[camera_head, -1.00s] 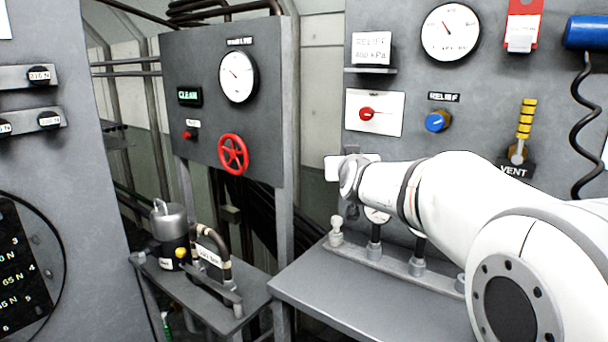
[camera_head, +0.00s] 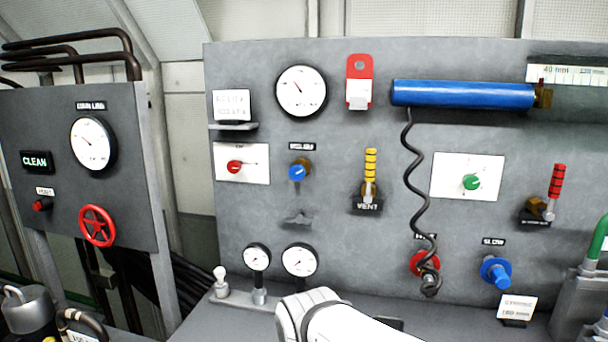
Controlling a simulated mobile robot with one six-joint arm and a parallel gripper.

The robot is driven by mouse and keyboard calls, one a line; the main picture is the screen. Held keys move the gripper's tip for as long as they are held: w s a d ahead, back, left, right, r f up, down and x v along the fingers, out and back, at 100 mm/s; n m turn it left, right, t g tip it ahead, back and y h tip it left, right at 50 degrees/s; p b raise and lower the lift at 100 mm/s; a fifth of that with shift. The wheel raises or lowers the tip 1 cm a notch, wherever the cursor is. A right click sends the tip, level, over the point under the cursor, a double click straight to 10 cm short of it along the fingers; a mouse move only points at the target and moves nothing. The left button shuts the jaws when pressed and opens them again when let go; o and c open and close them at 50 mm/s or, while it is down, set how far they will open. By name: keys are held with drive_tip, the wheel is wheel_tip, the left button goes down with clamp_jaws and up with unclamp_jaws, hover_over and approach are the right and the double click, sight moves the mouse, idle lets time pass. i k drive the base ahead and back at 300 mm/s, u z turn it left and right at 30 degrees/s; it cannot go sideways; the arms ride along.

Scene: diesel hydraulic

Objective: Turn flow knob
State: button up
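A blue knob (camera_head: 495,271) sits low on the right of the grey panel, under a small label that seems to read SLOW or FLOW. Another blue knob (camera_head: 298,171) on a brass base sits further left under a RELIEF label. A green knob (camera_head: 471,182) and a red knob (camera_head: 234,166) sit on white plates. My white arm shows at the bottom centre, below and left of the lower blue knob. I cannot make out my gripper's fingers, and no part of the arm touches a knob.
A coiled black hose (camera_head: 415,165) hangs from a blue cylinder (camera_head: 462,94) to near a red round fitting (camera_head: 424,262). Brass valves with a yellow handle (camera_head: 370,166) and a red handle (camera_head: 557,184) stick out. Small gauges (camera_head: 299,260) stand on the bench.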

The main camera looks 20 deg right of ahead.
sight(472, 182)
drive_tip(key=z, duration=3.2)
drive_tip(key=k, duration=1.15)
drive_tip(key=u, duration=0.3)
drive_tip(key=i, duration=0.8)
